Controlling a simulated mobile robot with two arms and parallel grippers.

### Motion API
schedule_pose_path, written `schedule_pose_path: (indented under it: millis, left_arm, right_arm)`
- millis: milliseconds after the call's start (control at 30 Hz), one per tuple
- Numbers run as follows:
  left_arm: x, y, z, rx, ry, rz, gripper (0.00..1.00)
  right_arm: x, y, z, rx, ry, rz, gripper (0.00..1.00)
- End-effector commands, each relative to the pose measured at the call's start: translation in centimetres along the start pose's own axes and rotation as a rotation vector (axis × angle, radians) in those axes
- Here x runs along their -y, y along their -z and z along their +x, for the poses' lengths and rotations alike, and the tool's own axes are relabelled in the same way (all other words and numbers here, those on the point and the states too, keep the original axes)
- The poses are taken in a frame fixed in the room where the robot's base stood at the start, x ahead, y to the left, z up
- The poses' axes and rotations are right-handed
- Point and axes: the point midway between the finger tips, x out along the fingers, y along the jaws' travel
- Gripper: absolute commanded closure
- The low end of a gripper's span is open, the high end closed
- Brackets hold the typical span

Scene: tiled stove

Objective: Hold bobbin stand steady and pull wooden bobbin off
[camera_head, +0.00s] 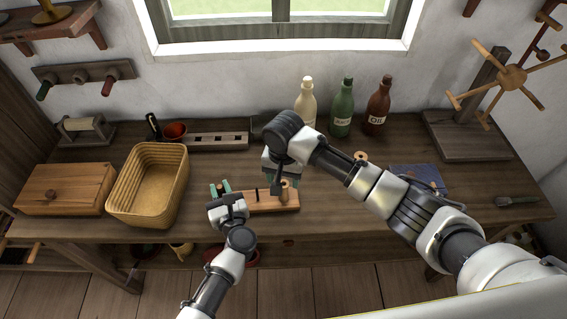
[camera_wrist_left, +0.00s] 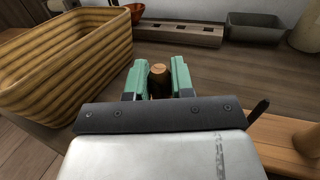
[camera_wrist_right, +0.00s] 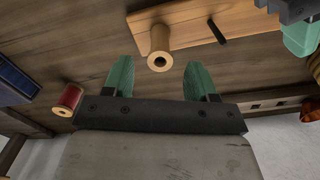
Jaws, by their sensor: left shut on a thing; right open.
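The bobbin stand (camera_head: 262,205) is a long wooden board on the table, with a bare dark peg (camera_wrist_right: 217,30) near its middle. The light wooden bobbin (camera_head: 285,190) stands upright at the board's right end; the right wrist view shows its hollow end (camera_wrist_right: 160,58). My left gripper (camera_head: 221,187) is shut on a dark cylinder with a wooden top (camera_wrist_left: 159,78) at the board's left end. How the cylinder joins the stand is hidden. My right gripper (camera_wrist_right: 160,78) is open and empty, its fingers pointing toward the wooden bobbin, which is not gripped.
A wicker basket (camera_head: 150,185) stands left of the stand, beside a wooden box (camera_head: 64,188). Bottles (camera_head: 342,108) stand at the back. A red spool (camera_wrist_right: 70,98) and a blue book (camera_head: 415,177) lie to the right. The table's front right is mostly clear.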

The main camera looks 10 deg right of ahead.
Motion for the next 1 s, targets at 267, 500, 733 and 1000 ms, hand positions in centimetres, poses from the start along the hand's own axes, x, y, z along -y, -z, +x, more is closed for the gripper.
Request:
schedule_pose_path:
  millis: [267,500,733,1000]
  left_arm:
    - [0.0,0.0,0.0,-0.001,0.001,0.000,1.00]
    - [0.0,0.0,0.0,-0.001,0.001,0.000,1.00]
    - [0.0,0.0,0.0,-0.001,0.001,0.000,1.00]
    - [0.0,0.0,0.0,-0.001,0.001,0.000,1.00]
  right_arm:
    - [0.1,0.0,3.4,0.001,0.001,0.001,0.43]
    - [0.0,0.0,4.0,0.000,0.001,0.000,0.43]
    - [0.0,0.0,3.9,0.000,0.001,0.001,0.56]
    - [0.0,0.0,3.9,0.000,0.001,0.001,0.74]
